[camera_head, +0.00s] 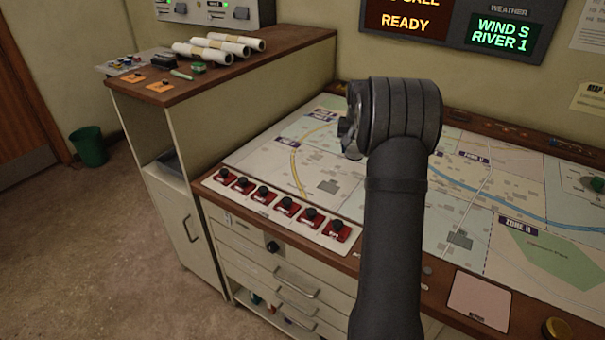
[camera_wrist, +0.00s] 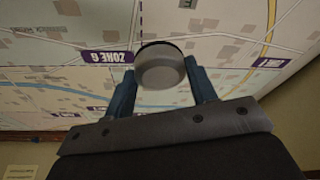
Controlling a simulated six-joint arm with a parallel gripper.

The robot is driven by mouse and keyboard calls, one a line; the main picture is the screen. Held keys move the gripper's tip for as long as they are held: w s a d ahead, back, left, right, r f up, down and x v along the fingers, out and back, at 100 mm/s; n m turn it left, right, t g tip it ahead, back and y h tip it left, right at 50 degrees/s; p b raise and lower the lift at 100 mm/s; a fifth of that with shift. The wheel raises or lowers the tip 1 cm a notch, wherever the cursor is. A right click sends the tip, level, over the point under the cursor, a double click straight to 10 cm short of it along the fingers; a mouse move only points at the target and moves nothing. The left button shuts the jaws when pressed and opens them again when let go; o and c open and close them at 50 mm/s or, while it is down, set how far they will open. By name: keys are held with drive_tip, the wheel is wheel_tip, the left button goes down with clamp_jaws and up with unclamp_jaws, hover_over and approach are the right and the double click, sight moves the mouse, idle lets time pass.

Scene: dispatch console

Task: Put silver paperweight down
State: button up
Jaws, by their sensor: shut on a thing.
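The silver paperweight (camera_wrist: 160,68) is a short round metal piece between the two fingers of my gripper (camera_wrist: 160,84) in the wrist view. The fingers are shut on its sides. The map (camera_wrist: 60,85) lies behind it, close to a purple "ZONE G" label (camera_wrist: 110,57). I cannot tell whether the paperweight touches the map or hangs just above it. In the head view my arm hides the gripper and the paperweight. The map table (camera_head: 340,190) shows on both sides of my arm.
A row of red-based switches (camera_head: 285,206) runs along the map's front left edge. A wooden-topped cabinet (camera_head: 215,80) at the left bears several white paper rolls (camera_head: 215,47).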

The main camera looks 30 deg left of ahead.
drive_tip(key=s+a+n, duration=0.1)
drive_tip(key=s+a, duration=0.1)
drive_tip(key=a, duration=0.5)
hover_over(302, 172)
drive_tip(key=f, duration=0.7)
drive_tip(key=shift+s+d, duration=0.2)
drive_tip(key=shift+s, duration=0.15)
drive_tip(key=shift+f, duration=2)
drive_tip(key=o, duration=1.4)
drive_tip(key=shift+f, duration=0.2)
drive_tip(key=shift+r, duration=0.1)
drive_tip(key=v, duration=1.2)
drive_tip(key=shift+d+r, duration=0.1)
drive_tip(key=shift+d, duration=0.1)
